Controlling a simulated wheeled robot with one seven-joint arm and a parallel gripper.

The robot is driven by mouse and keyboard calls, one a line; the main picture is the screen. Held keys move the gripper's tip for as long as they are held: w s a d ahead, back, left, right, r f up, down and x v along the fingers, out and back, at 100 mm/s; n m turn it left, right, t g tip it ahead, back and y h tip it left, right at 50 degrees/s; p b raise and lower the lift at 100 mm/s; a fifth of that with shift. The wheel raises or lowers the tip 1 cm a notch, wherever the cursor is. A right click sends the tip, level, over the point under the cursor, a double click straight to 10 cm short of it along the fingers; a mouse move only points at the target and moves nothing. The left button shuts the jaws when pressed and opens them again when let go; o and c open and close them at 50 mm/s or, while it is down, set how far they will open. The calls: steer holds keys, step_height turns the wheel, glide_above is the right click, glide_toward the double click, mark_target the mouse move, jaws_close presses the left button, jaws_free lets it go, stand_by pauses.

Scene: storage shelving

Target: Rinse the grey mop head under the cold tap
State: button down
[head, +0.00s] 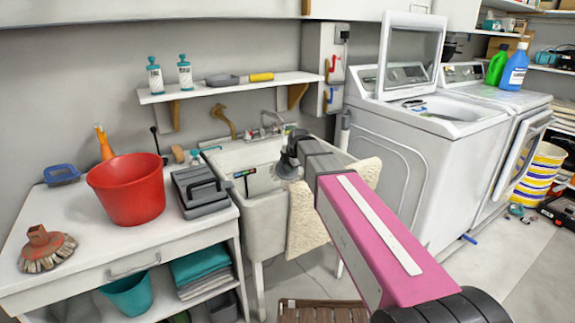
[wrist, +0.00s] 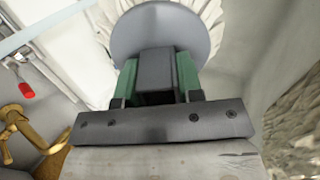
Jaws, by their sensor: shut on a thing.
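My gripper (head: 294,150) reaches over the white utility sink (head: 236,158) in the head view. In the wrist view its green fingers (wrist: 157,82) are shut on the dark block of a grey disc-shaped head (wrist: 165,28), seemingly the mop head. Pale ridged material shows behind the disc, perhaps its strands. In the head view the dark grey head (head: 287,168) is in front of my gripper, over the basin. A chrome tap (head: 270,124) stands at the sink's back, behind and left of my gripper. I cannot tell its cold side or see water running.
A brass fitting (head: 222,120) is on the wall left of the tap; a brass thing (wrist: 18,125) shows in the wrist view. A cream cloth (head: 305,222) hangs over the sink's front right. The counter at left holds a red tub (head: 128,190) and grey caddy (head: 203,191).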

steer(key=s+r, duration=0.4)
steer(key=s, duration=0.1)
steer(key=shift+a, duration=0.45)
stand_by(0.4)
